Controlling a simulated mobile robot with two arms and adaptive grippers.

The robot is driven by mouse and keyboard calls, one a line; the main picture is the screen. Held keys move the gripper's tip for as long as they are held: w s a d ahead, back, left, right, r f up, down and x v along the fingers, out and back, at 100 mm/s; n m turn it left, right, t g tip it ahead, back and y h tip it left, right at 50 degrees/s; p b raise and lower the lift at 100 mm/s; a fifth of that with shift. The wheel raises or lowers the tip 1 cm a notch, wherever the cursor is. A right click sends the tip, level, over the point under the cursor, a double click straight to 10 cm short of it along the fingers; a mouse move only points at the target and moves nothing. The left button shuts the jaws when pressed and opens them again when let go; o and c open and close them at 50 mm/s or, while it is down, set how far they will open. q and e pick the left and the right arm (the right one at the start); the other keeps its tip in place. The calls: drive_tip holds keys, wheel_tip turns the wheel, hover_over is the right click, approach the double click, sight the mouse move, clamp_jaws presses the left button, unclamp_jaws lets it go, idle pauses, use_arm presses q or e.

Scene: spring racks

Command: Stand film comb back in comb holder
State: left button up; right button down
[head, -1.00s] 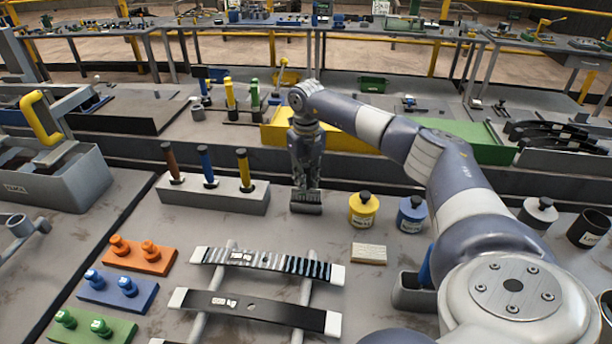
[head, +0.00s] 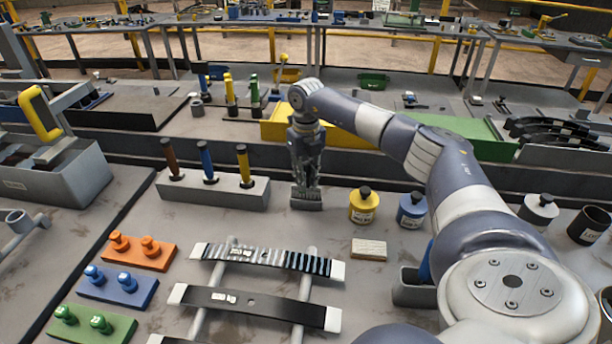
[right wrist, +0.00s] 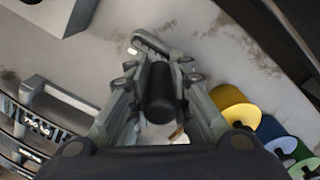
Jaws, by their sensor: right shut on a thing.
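My right gripper (head: 305,172) points down over the bench, right of the grey block with upright handles. It is shut on the film comb, whose grey toothed head (head: 306,202) shows below the fingers. In the right wrist view the comb's black handle (right wrist: 160,90) lies between the two fingers. The comb looks upright; whether its head touches the bench I cannot tell. A grey open-topped holder (head: 406,291) stands near my right forearm, partly hidden by it, with a blue thing at its edge. Whether this is the comb holder I cannot tell. My left gripper is out of view.
The grey block (head: 240,199) with brown, blue and yellow handles stands left of the comb. Yellow (head: 363,207) and blue (head: 411,212) pots stand right. A wooden block (head: 369,250) and racked leaf springs (head: 270,258) lie nearer. Bare bench surrounds the comb.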

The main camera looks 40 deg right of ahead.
sight(306, 164)
drive_tip(key=shift+f+b, duration=0.8)
drive_tip(key=shift+f, duration=0.8)
drive_tip(key=c, duration=1.4)
unclamp_jaws()
drive_tip(key=shift+o, duration=0.5)
drive_tip(key=o, duration=0.4)
drive_tip(key=shift+r, duration=0.15)
drive_tip(key=shift+r+p, duration=2.95)
drive_tip(key=shift+r, duration=0.45)
drive_tip(key=shift+f, duration=0.1)
